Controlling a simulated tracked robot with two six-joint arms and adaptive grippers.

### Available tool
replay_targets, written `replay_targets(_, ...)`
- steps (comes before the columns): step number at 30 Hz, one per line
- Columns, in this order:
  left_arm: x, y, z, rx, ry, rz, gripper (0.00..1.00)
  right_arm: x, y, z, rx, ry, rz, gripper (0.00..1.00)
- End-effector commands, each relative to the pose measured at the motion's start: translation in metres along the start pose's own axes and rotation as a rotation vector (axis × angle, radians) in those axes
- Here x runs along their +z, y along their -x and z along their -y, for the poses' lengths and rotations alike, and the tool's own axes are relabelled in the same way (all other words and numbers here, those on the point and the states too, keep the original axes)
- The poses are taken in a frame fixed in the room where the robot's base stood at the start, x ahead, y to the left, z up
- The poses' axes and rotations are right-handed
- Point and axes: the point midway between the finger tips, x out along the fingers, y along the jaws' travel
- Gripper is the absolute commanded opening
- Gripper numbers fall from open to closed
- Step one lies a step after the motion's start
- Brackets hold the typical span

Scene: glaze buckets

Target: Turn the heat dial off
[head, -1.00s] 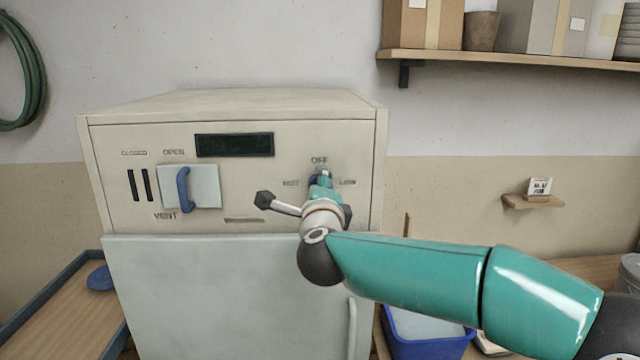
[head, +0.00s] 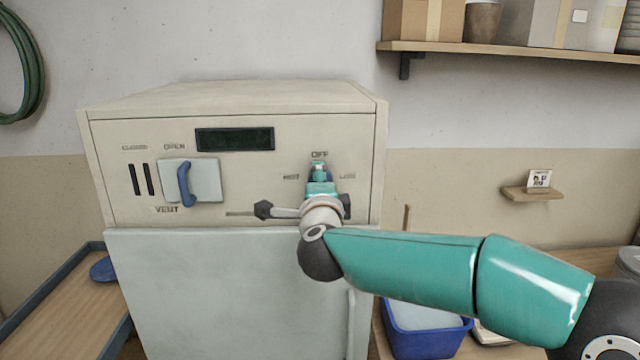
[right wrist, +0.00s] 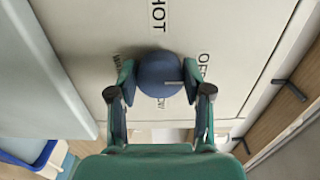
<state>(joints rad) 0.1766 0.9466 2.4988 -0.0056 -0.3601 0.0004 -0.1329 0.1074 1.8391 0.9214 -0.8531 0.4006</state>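The heat dial (right wrist: 159,74) is a round blue knob on the front panel of a cream kiln-like cabinet (head: 290,205). In the right wrist view its pale pointer line points right, toward the OFF label, and HOT is printed above it. My right gripper (right wrist: 160,82) has one finger on each side of the dial, with its pads against the knob. In the head view the gripper (head: 320,175) covers most of the dial, below the OFF label. My left gripper is not in view.
A dark display (head: 235,139) and a blue-handled vent slider (head: 205,180) are left of the dial. The cabinet door (head: 220,295) is below. A blue tub (head: 425,345) stands lower right. A small wall shelf (head: 532,193) and a higher shelf (head: 500,50) are to the right.

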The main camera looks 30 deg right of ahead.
Motion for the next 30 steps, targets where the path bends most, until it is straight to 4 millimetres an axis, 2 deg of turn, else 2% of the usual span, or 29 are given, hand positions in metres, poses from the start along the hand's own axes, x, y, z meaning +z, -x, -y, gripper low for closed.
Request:
replay_targets(1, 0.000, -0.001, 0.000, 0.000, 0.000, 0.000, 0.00, 0.003, 0.000, -0.006, 0.013, 0.005, 0.008, 0.56)
replay_targets(4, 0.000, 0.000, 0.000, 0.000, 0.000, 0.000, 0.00, 0.003, 0.000, -0.006, 0.011, 0.004, 0.007, 0.73)
replay_targets(17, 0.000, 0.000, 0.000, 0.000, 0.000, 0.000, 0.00, 0.002, 0.006, -0.002, 0.004, 0.000, 0.004, 0.73)
replay_targets(23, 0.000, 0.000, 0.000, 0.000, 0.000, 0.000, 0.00, 0.002, 0.035, -0.001, 0.003, 0.000, 0.007, 0.73)
replay_targets(30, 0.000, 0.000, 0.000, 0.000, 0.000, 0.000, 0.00, 0.002, 0.084, -0.002, 0.004, 0.000, 0.009, 0.73)
